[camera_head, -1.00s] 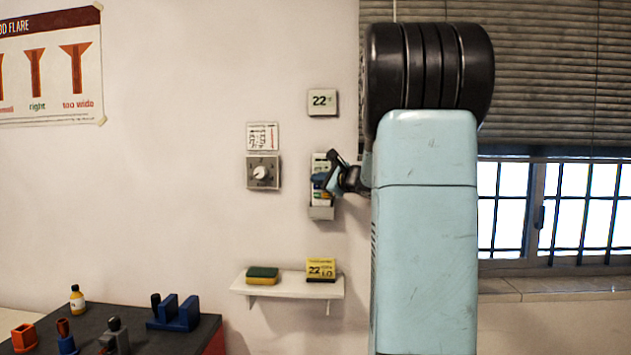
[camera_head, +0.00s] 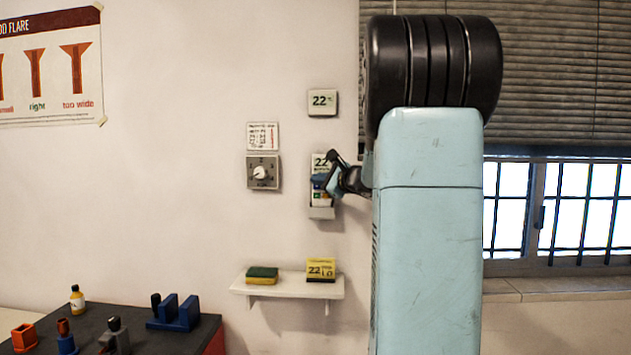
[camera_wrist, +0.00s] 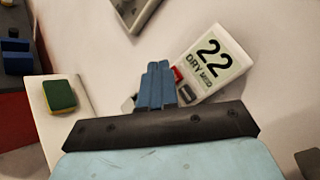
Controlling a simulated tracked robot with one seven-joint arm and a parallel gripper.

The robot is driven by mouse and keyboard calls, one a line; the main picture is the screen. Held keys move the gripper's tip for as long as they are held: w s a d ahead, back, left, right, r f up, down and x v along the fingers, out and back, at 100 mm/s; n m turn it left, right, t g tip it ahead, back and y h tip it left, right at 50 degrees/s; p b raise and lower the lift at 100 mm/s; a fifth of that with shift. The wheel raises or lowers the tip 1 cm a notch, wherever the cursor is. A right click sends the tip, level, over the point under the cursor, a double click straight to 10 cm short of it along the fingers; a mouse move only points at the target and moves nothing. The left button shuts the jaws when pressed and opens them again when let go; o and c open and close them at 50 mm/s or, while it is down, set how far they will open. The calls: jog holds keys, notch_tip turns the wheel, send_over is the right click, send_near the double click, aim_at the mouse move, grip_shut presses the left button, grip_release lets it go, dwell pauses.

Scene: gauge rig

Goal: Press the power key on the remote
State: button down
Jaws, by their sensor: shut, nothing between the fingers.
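The white remote (camera_head: 320,163) sits upright in a grey wall holder (camera_head: 321,212). In the wrist view the remote (camera_wrist: 213,60) looks tilted, and its display reads 22, DRY and a smaller word. A red key (camera_wrist: 178,74) and a dark grey key (camera_wrist: 187,95) show below the display, beside my blue fingertips. My gripper (camera_head: 319,181) is shut and empty in front of the remote, and shows in the wrist view (camera_wrist: 157,85). It hides the lower keys. I cannot tell whether the fingertips touch a key.
A wall display (camera_head: 322,102) reading 22 is above the remote. A dial box (camera_head: 263,172) with a card (camera_head: 262,136) above it is to the left. A dark bench (camera_head: 190,340) is lower left.

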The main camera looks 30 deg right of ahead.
jog(key=shift+s+a, duration=0.1)
jog(key=shift+s, duration=0.05)
jog(key=shift+s+a, duration=0.7)
jog(key=shift+s, duration=0.35)
jog(key=shift+s+a, duration=0.7)
jog(key=shift+s, duration=0.3)
jog(key=s+a+f+n+g+y, duration=0.1)
jog(key=s+a+f+n+g, duration=0.45)
jog(key=a, duration=0.55)
jog(key=s+a+f+n+g+y, duration=0.2)
jog(key=s+a+n+g, duration=0.1)
jog(key=s+a+n, duration=0.55)
jog(key=s+f+n+g+h, duration=0.1)
jog(key=s+f+n+h, duration=0.2)
jog(key=s, duration=0.6)
jog(key=s+a+f+n+g+h, duration=0.1)
jog(key=s+f+n+h, duration=0.2)
jog(key=s+n, duration=0.3)
jog(key=shift+s+a+f+n+g+h, duration=0.35)
jog(key=shift+s+f, duration=0.5)
jog(key=shift+s, duration=0.55)
jog(key=shift+d, duration=0.1)
